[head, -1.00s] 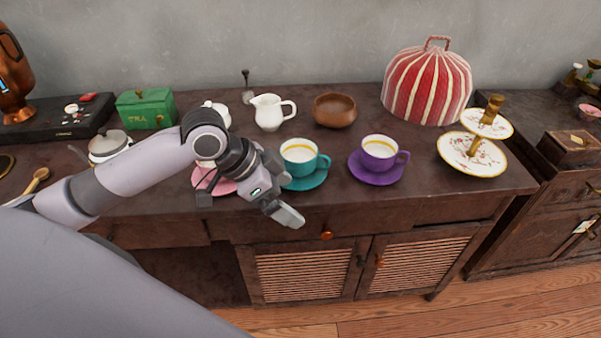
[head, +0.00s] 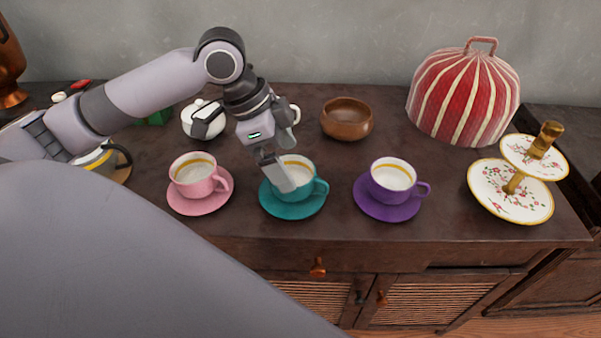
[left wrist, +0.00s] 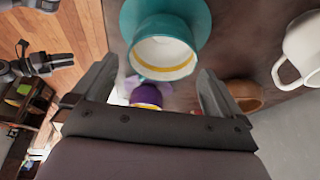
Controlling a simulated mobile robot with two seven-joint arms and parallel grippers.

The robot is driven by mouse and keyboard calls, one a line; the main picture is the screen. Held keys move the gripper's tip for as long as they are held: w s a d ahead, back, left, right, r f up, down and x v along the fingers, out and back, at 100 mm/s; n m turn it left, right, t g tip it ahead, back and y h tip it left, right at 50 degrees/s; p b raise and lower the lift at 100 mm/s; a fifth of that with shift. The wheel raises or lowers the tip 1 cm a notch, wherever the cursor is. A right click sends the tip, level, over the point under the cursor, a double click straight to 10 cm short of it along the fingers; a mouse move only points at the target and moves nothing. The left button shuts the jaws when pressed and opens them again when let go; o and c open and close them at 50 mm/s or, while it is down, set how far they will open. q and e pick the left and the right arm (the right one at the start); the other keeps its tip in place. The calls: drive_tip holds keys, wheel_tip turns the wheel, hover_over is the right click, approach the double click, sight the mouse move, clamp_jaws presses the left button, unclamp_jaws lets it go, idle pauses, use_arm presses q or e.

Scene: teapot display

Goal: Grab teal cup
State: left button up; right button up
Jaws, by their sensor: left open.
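The teal cup (head: 305,182) stands upright on its teal saucer (head: 293,211) near the front of the dark cabinet top, its handle to the right. My left gripper (head: 277,178) is open at the cup, its fingers pointing down and covering the cup's left part. In the left wrist view the teal cup (left wrist: 163,47) shows above and between the two open fingers (left wrist: 155,75). It is not gripped. Whether a finger touches the cup I cannot tell.
A pink cup (head: 194,178) stands left of the teal one and a purple cup (head: 392,182) right of it, both on saucers. A wooden bowl (head: 346,120), white teapot (head: 203,120), red striped cosy (head: 464,97) and two-tier plate stand (head: 510,192) are also on the cabinet top.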

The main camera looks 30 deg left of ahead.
sight(296, 179)
use_arm(q)
drive_tip(key=shift+x, duration=0.9)
drive_tip(key=b+x, duration=0.1)
drive_tip(key=x, duration=0.3)
drive_tip(key=shift+a+f+b, duration=0.1)
drive_tip(key=shift+f+b, duration=0.25)
drive_tip(key=shift+f, duration=0.05)
use_arm(e)
drive_tip(key=shift+s+f, duration=0.15)
drive_tip(key=shift+f, duration=0.4)
drive_tip(key=shift+s+f, duration=0.15)
drive_tip(key=shift+f, duration=0.4)
use_arm(q)
drive_tip(key=c, duration=0.8)
use_arm(e)
drive_tip(key=shift+w, duration=0.1)
